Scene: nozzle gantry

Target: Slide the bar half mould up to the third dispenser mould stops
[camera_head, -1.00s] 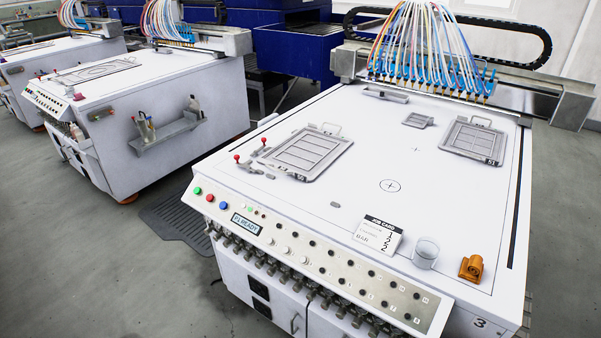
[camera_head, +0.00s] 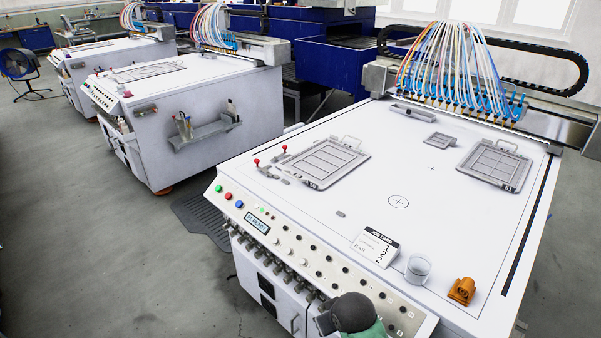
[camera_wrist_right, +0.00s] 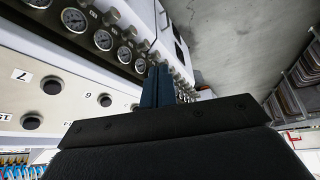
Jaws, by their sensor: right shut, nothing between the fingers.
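The nearest dispenser (camera_head: 330,225) has a white top. A grey framed mould with long cells (camera_head: 322,166) and a loop handle lies flat at its left, beside two red-knobbed clamps (camera_head: 270,170). A second grey mould with a squarer grid (camera_head: 494,166) lies at the right. I cannot tell for certain which is the bar half mould; the stops are too small to make out surely. In the right wrist view my right gripper (camera_wrist_right: 166,85) is shut and empty, near the front panel's gauges and knobs. Part of my arm shows at the bottom of the head view. My left gripper is out of view.
A job card (camera_head: 375,247), a clear cup (camera_head: 417,269) and an orange object (camera_head: 461,291) stand near the front right edge. A small grey plate (camera_head: 439,140) lies towards the back, before the tubed nozzle gantry (camera_head: 460,85). The middle of the top is clear.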

